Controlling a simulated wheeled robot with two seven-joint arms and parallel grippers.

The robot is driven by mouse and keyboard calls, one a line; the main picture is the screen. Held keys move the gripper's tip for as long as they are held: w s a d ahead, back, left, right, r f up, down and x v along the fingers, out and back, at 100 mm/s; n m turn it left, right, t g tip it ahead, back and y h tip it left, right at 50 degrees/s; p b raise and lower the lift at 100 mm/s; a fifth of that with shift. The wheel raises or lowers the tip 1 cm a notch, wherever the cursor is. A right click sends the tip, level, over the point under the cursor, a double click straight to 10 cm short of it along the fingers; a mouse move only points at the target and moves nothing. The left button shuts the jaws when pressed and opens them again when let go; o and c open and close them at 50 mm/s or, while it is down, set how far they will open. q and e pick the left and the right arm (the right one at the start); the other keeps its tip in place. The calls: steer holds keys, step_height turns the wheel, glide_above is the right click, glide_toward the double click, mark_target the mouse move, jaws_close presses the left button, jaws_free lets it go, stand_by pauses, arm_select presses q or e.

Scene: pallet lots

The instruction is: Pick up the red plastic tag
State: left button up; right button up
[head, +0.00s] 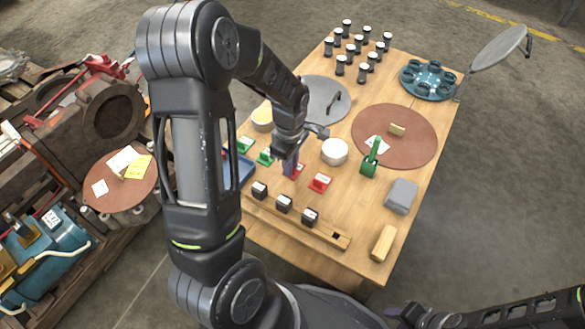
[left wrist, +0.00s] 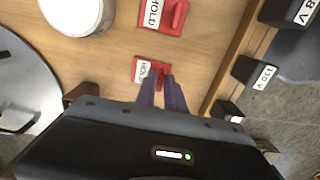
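Two red plastic tags with white HOLD labels lie on the wooden table. One red tag (left wrist: 150,70) is right at my left gripper's fingertips; in the head view this tag (head: 298,168) is partly hidden by the fingers. The other red tag (head: 320,182) lies to its right and also shows at the top of the left wrist view (left wrist: 168,16). My left gripper (head: 290,171) points down at the nearer tag, its fingers (left wrist: 160,82) a little apart at the tag's edge. I cannot tell whether they touch it. My right gripper (head: 425,317) is low at the picture's edge, its fingers unclear.
Two green tags (head: 265,157) lie left of the red ones. A white round container (head: 334,152) stands behind, and a wooden rail (head: 328,233) with several dark blocks runs in front. A green upright tool (head: 371,160) and a grey block (head: 401,196) are to the right.

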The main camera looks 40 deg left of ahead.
arm_select(q)
jaws_close()
stand_by(0.3)
step_height(320, 180, up, 10)
steer(key=p, duration=0.3)
stand_by(0.7)
